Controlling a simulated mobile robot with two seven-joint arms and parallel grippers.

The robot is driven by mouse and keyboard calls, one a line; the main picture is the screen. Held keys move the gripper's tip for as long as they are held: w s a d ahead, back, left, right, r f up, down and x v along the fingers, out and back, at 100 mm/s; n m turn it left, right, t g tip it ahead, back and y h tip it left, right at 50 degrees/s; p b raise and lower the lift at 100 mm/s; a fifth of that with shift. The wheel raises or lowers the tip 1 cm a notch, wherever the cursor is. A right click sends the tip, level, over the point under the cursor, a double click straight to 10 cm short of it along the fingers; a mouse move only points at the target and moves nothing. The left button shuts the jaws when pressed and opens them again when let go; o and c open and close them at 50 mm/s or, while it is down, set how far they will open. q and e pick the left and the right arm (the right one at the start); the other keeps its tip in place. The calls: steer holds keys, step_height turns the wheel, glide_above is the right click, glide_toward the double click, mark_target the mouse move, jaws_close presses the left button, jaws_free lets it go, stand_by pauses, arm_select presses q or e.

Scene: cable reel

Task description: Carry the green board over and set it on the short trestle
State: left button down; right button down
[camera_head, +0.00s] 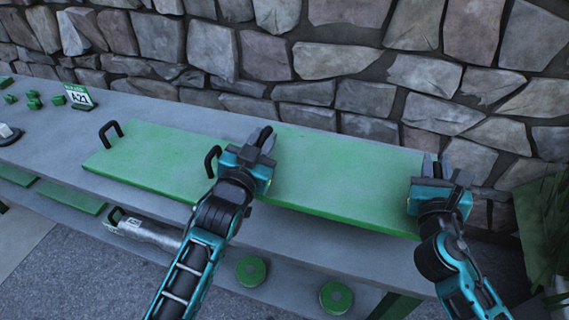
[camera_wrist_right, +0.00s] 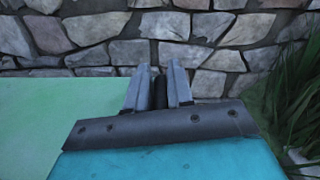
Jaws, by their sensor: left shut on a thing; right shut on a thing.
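A flat green board (camera_head: 335,180) spans between my two grippers at the right part of the grey table. My left gripper (camera_head: 264,142) is shut on the dark handle at its left end. My right gripper (camera_head: 437,168) is shut at its right end, and the right wrist view shows the fingers (camera_wrist_right: 158,88) closed around a dark handle. The board looks slightly above the table, with a dark gap under its front edge. A second green board (camera_head: 150,155) with two black handles lies flat to the left. I cannot make out the short trestle.
The grey table (camera_head: 130,103) runs along a stone wall (camera_head: 330,85). An A21 sign (camera_head: 79,97) and small green pieces (camera_head: 34,101) stand at the far left. A grey cylinder (camera_head: 145,230) and two round green discs (camera_head: 251,270) are below the front edge. Plants (camera_head: 540,235) are at the right.

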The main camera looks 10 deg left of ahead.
arm_select(q)
steer(key=shift+a+f, duration=0.3)
steer(key=shift+f, duration=0.2)
arm_select(e)
steer(key=shift+d+f, duration=0.25)
steer(key=shift+f, duration=0.3)
arm_select(q)
steer(key=shift+f+b, duration=0.1)
steer(key=shift+b, duration=0.25)
arm_select(e)
steer(key=shift+f, duration=0.1)
